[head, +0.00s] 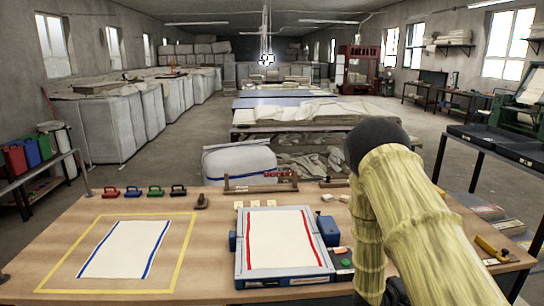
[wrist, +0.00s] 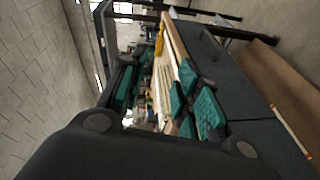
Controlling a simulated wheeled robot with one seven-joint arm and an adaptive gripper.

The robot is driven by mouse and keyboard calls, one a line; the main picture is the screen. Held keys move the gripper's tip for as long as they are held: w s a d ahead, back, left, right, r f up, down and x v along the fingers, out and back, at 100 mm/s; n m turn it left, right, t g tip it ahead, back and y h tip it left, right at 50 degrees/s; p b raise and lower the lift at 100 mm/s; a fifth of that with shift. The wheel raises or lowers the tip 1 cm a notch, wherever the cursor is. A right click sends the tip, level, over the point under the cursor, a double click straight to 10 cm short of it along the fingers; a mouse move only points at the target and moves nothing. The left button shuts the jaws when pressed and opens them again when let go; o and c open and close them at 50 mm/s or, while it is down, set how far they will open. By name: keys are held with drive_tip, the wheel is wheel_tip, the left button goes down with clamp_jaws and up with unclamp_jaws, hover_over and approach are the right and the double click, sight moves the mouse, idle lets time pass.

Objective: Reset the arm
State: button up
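My arm, in a pale yellow sleeve with a dark joint, rises over the right side of the wooden table in the head view. My gripper (wrist: 158,82) shows in the wrist view with teal pads on its fingers. The fingers stand apart and I see nothing held between them. In the head view the gripper itself cannot be made out. A white cloth with blue edge stripes (head: 124,250) lies flat inside a yellow outline on the table's left. A white cloth with red stripes (head: 281,240) lies flat on a blue-grey framed board (head: 241,260).
The wooden table (head: 205,275) has several coloured clamp-like handles (head: 155,191) along its back left edge. A wooden rack (head: 262,184) stands at the back middle. A dark shelf unit (head: 500,150) is at right. Small blocks and a green button (head: 346,263) sit near the board.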

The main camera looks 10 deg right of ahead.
drive_tip(key=s+a+f+n+t+y, duration=0.1)
drive_tip(key=s+a+f+y, duration=0.3)
drive_tip(key=s+a+f, duration=0.35)
drive_tip(key=s+a+f+t+y, duration=0.1)
drive_tip(key=s+a+f+y, duration=0.35)
drive_tip(key=a+f, duration=0.5)
drive_tip(key=s+a+f+m+g+y, duration=0.1)
drive_tip(key=s+a+f+g+y, duration=0.1)
drive_tip(key=s+a, duration=0.6)
drive_tip(key=s+a+f+g+y, duration=0.3)
drive_tip(key=s+a, duration=0.6)
drive_tip(key=s, duration=0.6)
wheel_tip(320, 180, down, 2)
drive_tip(key=y, duration=0.2)
drive_tip(key=shift+s+m+y, duration=0.15)
drive_tip(key=shift+m+y, duration=0.2)
drive_tip(key=shift+m, duration=0.05)
drive_tip(key=shift+d+f, duration=0.1)
drive_tip(key=shift+f, duration=0.05)
